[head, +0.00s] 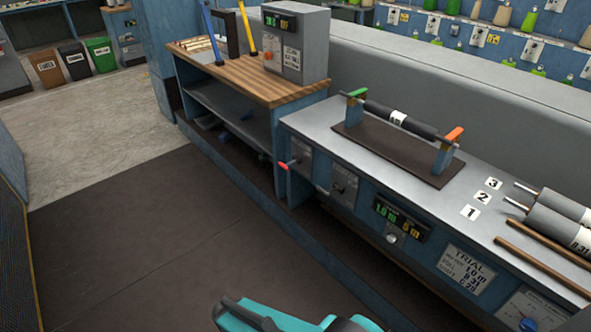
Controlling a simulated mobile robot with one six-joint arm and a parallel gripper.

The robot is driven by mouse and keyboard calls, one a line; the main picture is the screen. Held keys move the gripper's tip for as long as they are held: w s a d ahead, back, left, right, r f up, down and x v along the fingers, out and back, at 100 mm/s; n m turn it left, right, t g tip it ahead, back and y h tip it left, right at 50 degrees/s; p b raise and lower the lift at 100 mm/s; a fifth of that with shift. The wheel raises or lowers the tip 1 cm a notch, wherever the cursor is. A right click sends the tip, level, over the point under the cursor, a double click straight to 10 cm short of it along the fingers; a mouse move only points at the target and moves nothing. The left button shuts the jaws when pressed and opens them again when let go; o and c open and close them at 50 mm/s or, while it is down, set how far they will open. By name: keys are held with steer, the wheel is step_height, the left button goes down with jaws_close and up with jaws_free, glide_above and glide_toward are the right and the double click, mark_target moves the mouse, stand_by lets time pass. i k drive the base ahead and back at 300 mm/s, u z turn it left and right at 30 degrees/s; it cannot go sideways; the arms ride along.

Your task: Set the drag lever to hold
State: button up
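A small lever with a red grip (284,165) sticks out from the front left end of the grey-topped blue bench (300,121). It points to the left, and I take it to be the drag lever. A panel with small markings is beside it, too small to read, so I cannot tell its setting. A teal and dark part of my own arm shows at the bottom edge, well below and apart from the lever. My gripper's fingertips do not show.
A roller (417,127) rests in a stand with green and orange handles. Grey rollers (560,225) and brown rods lie at the right. A wooden-topped workbench (215,70) with a grey box stands at the back left. The dark floor mat (150,240) is clear.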

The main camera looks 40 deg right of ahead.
mark_target(284, 166)
steer(key=k, duration=1.05)
steer(key=u, duration=0.5)
steer(key=i, duration=2.05)
steer(key=z, duration=0.15)
